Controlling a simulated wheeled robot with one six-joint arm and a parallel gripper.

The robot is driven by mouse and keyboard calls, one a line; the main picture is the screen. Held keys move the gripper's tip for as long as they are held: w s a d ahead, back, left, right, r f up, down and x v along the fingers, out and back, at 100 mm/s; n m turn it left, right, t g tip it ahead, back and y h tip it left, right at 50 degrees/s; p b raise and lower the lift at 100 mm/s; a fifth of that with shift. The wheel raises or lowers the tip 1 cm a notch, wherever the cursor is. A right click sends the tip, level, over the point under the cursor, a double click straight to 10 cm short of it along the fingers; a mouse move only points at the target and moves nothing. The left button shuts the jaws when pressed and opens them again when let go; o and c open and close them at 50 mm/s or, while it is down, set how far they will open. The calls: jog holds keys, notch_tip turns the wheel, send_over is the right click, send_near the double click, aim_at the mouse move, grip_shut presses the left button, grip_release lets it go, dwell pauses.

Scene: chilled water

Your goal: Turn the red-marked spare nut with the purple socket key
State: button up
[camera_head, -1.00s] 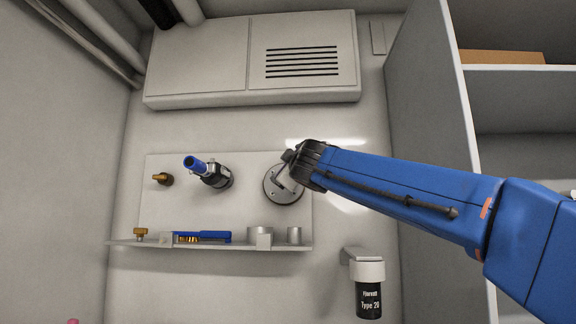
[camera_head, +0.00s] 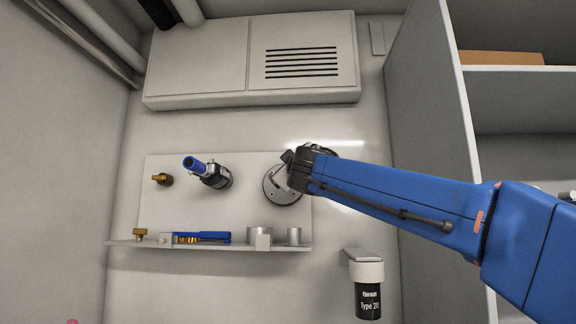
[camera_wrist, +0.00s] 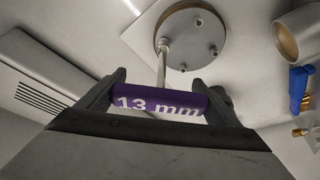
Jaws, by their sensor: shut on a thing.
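The purple socket key (camera_wrist: 160,101), marked "13 mm", lies crosswise between the fingers of my gripper (camera_wrist: 158,96) in the wrist view. My gripper is shut on its handle. The key's thin metal shaft runs from the handle to the round metal flange (camera_wrist: 195,40), ending at a spot near its left rim. I cannot tell whether the socket is seated on a nut. Several small nuts (camera_wrist: 212,50) show on the flange; no red mark can be made out. In the head view my gripper (camera_head: 291,168) is in front of the flange (camera_head: 283,196) and the key is mostly hidden.
A pale back panel (camera_head: 240,215) carries a blue-handled valve (camera_head: 197,165) and a brass fitting (camera_head: 162,179). A black filter (camera_head: 368,299) hangs lower right. Grey shelving (camera_head: 430,110) stands right.

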jog(key=shift+d+r+m+t+h, duration=0.1)
jog(key=shift+m+t+h, duration=0.3)
jog(key=shift+m, duration=0.7)
jog(key=shift+n+g, duration=0.3)
jog(key=shift+n, duration=0.2)
jog(key=shift+s, duration=1.6)
jog(key=s, duration=0.2)
jog(key=shift+s, duration=0.4)
